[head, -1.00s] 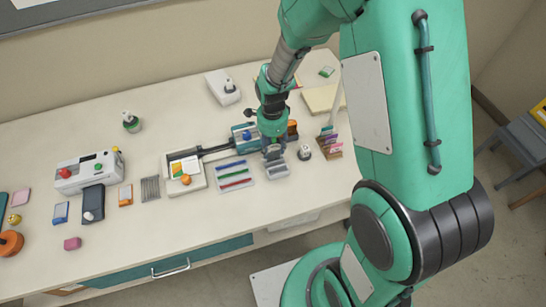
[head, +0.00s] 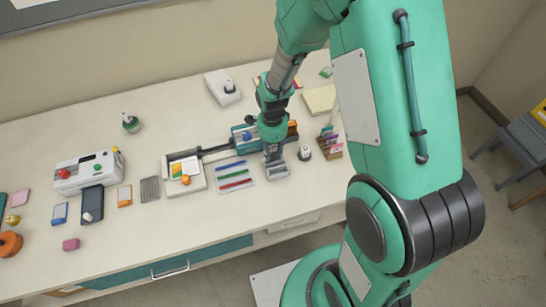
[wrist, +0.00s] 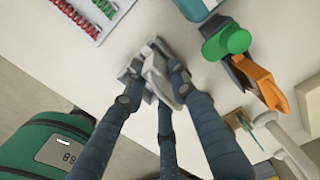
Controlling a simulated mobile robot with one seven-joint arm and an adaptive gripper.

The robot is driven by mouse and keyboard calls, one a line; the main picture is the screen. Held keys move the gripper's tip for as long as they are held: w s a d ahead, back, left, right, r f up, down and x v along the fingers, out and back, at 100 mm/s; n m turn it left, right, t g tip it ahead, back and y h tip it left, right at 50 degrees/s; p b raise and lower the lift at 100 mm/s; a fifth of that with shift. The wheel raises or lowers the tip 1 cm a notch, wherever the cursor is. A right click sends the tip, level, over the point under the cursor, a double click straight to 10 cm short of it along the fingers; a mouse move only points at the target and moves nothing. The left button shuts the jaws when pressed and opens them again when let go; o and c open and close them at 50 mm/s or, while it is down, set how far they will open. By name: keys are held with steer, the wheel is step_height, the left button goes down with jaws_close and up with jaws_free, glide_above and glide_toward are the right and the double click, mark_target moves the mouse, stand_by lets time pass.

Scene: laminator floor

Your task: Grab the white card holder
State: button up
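The white card holder, a pale grey-white stand (head: 277,171), is on the white table near its front edge. In the wrist view, it (wrist: 158,72) is between the dark fingers of my gripper (wrist: 155,82). In the head view, my gripper (head: 273,152) points down at the holder and hides its back part. The fingers lie close around the holder and overlap it. I cannot tell whether they press on it. The holder appears to rest on the table.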

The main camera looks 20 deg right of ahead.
jaws_close()
steer(key=shift+r, duration=0.15)
steer(key=shift+r, duration=0.5)
steer(key=shift+s+r+p, duration=0.2)
steer(key=shift+r, duration=0.45)
steer(key=shift+s+r+p, duration=0.2)
steer(key=shift+r, duration=0.4)
steer(key=s+r+p, duration=0.1)
steer(key=s, duration=1.4)
steer(key=shift+d, duration=0.25)
steer(key=shift+r, duration=0.1)
